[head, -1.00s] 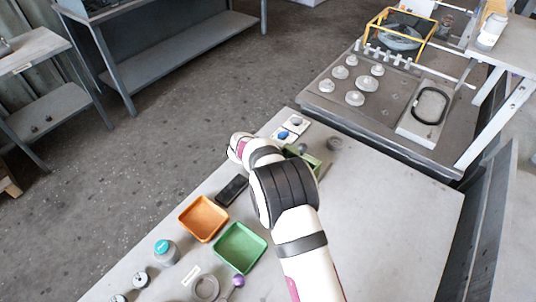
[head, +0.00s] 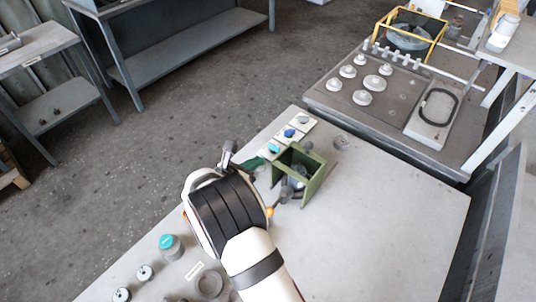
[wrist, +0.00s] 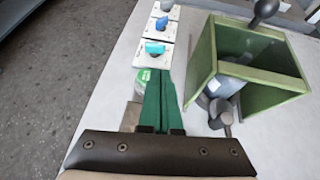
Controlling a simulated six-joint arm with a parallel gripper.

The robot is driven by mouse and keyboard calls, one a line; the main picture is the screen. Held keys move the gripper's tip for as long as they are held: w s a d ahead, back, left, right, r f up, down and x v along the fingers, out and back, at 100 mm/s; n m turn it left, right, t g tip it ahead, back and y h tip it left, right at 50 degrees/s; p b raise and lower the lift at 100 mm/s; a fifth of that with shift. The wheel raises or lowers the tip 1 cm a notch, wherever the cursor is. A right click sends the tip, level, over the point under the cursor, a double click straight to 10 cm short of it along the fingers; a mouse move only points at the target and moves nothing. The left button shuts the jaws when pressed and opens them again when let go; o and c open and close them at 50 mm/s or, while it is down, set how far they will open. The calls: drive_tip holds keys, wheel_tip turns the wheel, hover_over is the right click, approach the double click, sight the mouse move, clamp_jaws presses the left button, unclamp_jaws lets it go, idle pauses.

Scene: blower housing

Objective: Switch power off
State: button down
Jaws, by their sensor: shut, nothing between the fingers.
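Several white switch plates with rotary knobs stand in a row along the table's left edge. I cannot tell which one is the power switch. My gripper (head: 262,158) has green fingers, pressed together and empty. In the wrist view the fingertips (wrist: 160,73) are just on the near side of the teal-knob plate and cover its near edge.
A green open-sided housing (head: 312,181) with metal parts inside stands right of my fingers, close by. A green-labelled round item (wrist: 142,78) is partly hidden beside the fingers. The table's right side is clear.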

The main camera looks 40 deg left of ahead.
sight(276, 150)
drive_tip(key=x, duration=0.9)
drive_tip(key=shift+w+f, duration=0.2)
drive_tip(key=shift+w, duration=0.05)
